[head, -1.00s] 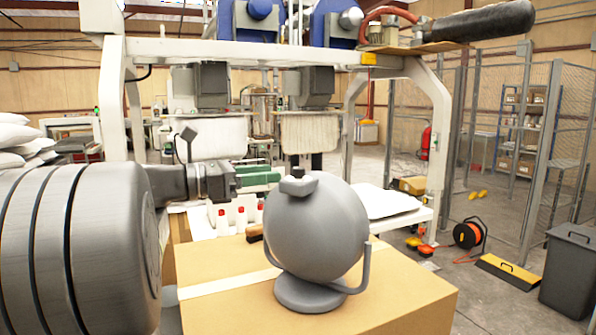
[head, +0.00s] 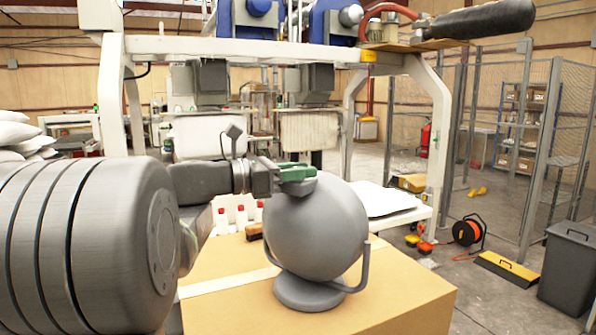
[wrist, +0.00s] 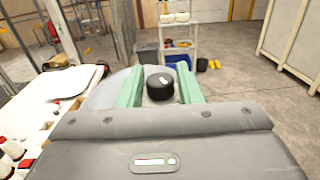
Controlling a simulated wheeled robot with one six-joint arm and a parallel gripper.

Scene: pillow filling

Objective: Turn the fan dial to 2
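The fan (head: 318,235) is a grey ball-shaped body on a round foot with a side bracket, standing on a cardboard box. Its dial (wrist: 160,87) is a small black knob with a white mark on top. My gripper (head: 300,172) is level at the top of the fan, coming from the left. In the wrist view my gripper (wrist: 160,84) has its two green fingers on either side of the dial, with narrow gaps left and right. It looks open, not clamped. In the head view the fingers hide the dial. I cannot read any numbers.
The cardboard box (head: 400,290) carries the fan, with a brush (head: 254,232) at its back edge. White bottles with red caps (head: 240,215) stand behind it. A white machine frame (head: 440,130) stands behind. The box top right of the fan is clear.

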